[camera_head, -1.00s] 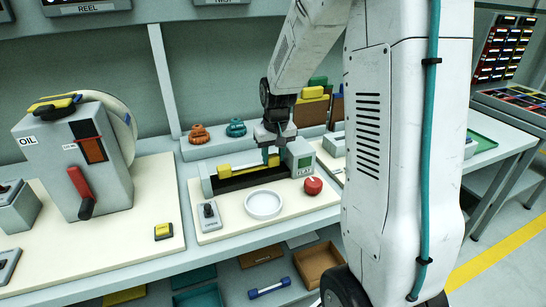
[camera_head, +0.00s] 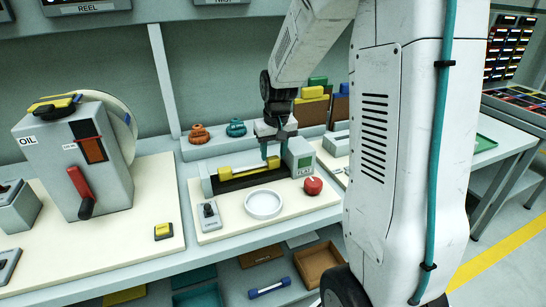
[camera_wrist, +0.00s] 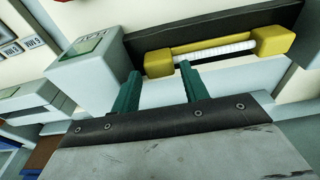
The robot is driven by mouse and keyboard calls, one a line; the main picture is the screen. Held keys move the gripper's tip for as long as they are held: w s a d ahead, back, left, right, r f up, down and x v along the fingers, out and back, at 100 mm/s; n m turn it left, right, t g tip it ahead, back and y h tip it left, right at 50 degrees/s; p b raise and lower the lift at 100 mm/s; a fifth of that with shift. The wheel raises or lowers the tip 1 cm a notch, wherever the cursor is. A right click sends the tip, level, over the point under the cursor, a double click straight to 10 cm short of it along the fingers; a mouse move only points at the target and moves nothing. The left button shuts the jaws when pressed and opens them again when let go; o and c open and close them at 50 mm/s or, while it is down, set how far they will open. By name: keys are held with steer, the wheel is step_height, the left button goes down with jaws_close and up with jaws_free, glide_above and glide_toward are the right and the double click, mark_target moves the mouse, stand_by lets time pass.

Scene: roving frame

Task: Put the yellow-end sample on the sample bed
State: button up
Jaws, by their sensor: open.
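The yellow-end sample (camera_head: 248,170), a pale ribbed rod with yellow blocks at its ends, lies lengthwise along the dark sample bed (camera_head: 246,182) of the grey tester. In the wrist view the sample (camera_wrist: 215,53) runs along the edge of the black bed (camera_wrist: 225,22); whether it sits fully down I cannot tell. My gripper (camera_head: 274,150) is over the right part of the sample, with its green fingers spread. In the wrist view the gripper (camera_wrist: 160,85) is open, and its fingertips are near the sample's left end with nothing firmly between them.
A white round dish (camera_head: 263,204), a red button (camera_head: 313,186) and a small switch box (camera_head: 209,214) stand in front of the tester. The tester's grey display block (camera_head: 300,156) is close right of my fingers. A blue-end sample (camera_head: 269,288) lies on the lower shelf.

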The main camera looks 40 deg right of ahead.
step_height(320, 180, up, 9)
steer(key=s, duration=0.1)
steer(key=s+a+r+n, duration=0.1)
steer(key=s+a+r, duration=0.4)
steer(key=s+a, duration=0.55)
steer(key=s+a+n, duration=0.1)
steer(key=s+a, duration=0.2)
steer(key=s, duration=0.4)
steer(key=s+a+f+n, duration=0.1)
steer(key=s+a, duration=0.2)
steer(key=s, duration=0.5)
steer(key=shift+s+a+f+g, duration=0.15)
steer(key=shift+s+f+g, duration=0.1)
steer(key=shift+f+g, duration=0.05)
